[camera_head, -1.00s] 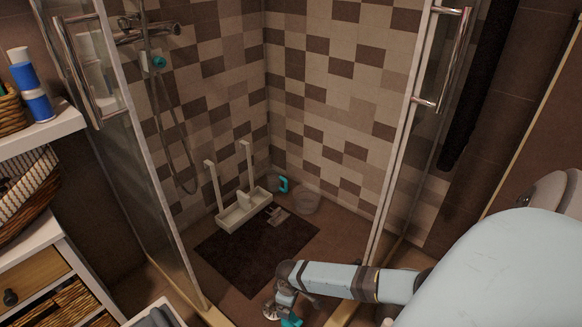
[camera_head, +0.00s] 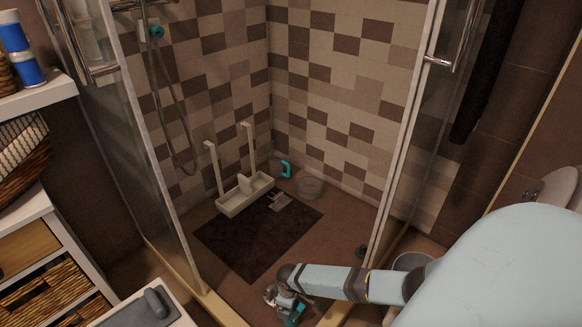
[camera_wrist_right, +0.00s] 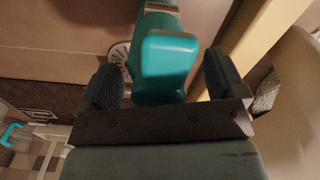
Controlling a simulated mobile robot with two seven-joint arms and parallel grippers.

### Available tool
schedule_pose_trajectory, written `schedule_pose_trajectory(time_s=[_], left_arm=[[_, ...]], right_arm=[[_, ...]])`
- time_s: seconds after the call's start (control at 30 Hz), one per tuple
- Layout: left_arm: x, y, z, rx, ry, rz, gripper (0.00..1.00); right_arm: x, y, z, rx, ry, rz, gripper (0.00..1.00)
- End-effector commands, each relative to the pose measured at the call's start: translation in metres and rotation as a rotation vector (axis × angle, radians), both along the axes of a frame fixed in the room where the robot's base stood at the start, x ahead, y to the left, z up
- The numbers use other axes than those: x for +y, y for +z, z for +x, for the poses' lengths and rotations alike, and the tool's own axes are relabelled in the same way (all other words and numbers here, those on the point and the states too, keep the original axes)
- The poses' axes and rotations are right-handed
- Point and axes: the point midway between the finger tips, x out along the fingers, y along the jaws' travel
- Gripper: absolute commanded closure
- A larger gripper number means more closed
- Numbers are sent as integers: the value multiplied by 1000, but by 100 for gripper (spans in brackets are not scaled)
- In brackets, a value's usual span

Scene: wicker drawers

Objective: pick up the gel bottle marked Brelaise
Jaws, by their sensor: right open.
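A teal, block-shaped thing, perhaps the gel bottle (camera_wrist_right: 165,65), stands between the fingers of my right gripper (camera_wrist_right: 163,82) in the right wrist view. A pale label strip shows at its top edge, but no name can be read. The fingers are open, one on each side of it. In the head view my right gripper (camera_head: 284,298) is low at the shower's front edge, with the teal thing (camera_head: 295,314) beside it and partly hidden by it. My left gripper is not in view.
A dark mat (camera_head: 255,240) lies on the shower floor, with a pale caddy (camera_head: 240,200) at its back edge. A teal-handled thing (camera_head: 286,169) and a clear bin (camera_head: 310,187) stand in the corner. Glass doors flank the opening. Wicker drawers (camera_head: 50,291) stand at left.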

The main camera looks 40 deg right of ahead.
Motion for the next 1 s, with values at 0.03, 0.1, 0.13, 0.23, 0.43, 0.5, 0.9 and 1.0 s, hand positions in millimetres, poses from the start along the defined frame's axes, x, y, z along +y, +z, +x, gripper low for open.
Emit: schedule_pose_trajectory(time_s=[0.03,0.1,0.13,0.23,0.43,0.5,0.9,1.0], left_arm=[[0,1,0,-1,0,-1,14],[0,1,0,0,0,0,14],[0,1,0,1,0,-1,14],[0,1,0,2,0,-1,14],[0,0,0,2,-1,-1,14],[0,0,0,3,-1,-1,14],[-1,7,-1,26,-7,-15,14],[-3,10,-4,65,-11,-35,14]], right_arm=[[0,1,0,0,0,0,11],[0,1,0,0,0,0,11],[0,1,0,0,0,0,11],[0,1,0,0,0,0,31],[0,1,0,0,0,0,77],[0,1,0,0,0,0,91],[0,16,0,0,1,0,91],[-1,32,0,-1,1,-1,91]])
